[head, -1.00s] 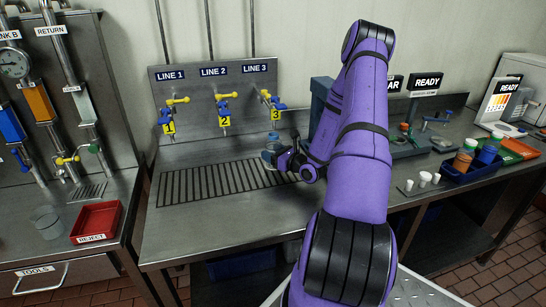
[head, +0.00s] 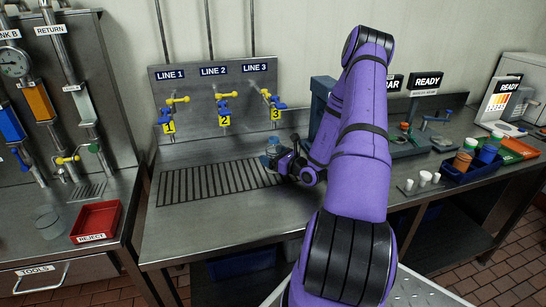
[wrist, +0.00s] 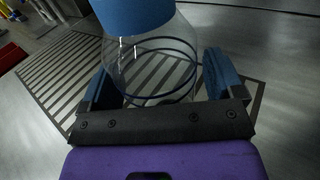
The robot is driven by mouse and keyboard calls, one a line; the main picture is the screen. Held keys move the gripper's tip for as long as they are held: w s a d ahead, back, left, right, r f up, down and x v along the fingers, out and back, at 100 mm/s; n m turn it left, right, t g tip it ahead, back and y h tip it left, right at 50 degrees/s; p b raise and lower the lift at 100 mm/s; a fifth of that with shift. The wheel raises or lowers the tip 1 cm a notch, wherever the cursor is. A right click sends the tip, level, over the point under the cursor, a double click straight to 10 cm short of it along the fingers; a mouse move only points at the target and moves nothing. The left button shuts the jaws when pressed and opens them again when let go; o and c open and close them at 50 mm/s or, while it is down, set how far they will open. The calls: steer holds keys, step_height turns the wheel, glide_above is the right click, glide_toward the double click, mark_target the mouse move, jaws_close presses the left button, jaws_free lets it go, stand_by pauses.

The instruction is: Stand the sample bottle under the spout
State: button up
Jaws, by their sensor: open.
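The sample bottle (wrist: 152,65) is clear with a blue cap (wrist: 135,14). It appears upright at the right end of the slotted drain grate, and it also shows small and partly hidden in the head view (head: 268,161). My gripper (wrist: 155,82) is open, with its blue fingers on either side of the bottle. In the head view my gripper (head: 277,165) is just right of the bottle. Three yellow-and-blue valve spouts carry tags 1 (head: 168,127), 2 (head: 225,121) and 3 (head: 275,114). The bottle is below and in front of spout 3. Exact alignment is unclear.
The drain grate (head: 205,184) runs along the bench below the spouts, clear to the left. A red reject tray (head: 95,222) and a beaker (head: 48,224) stand at left. Small white cups (head: 422,179) and a blue bin of bottles (head: 470,174) are at right.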

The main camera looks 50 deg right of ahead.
steer(key=s, duration=1.1)
steer(key=shift+s+d, duration=0.2)
steer(key=shift+s, duration=0.1)
steer(key=w+a+r+n+g+y, duration=0.1)
steer(key=a+r+n+g+y, duration=0.5)
steer(key=a+r+n, duration=0.55)
steer(key=w+a+r+n+g+y, duration=0.2)
steer(key=a+r+n+g+y, duration=0.45)
steer(key=a, duration=0.75)
steer(key=s+a+r+n+h, duration=0.5)
steer(key=s+r+n+h, duration=0.1)
steer(key=s+r+n, duration=0.2)
steer(key=s+a+r+n+h, duration=0.4)
steer(key=s+r+n+h, duration=0.3)
steer(key=s+r+n, duration=0.2)
steer(key=shift+s+a+r+n, duration=0.2)
steer(key=shift+a+r+n, duration=0.1)
steer(key=shift+a, duration=0.1)
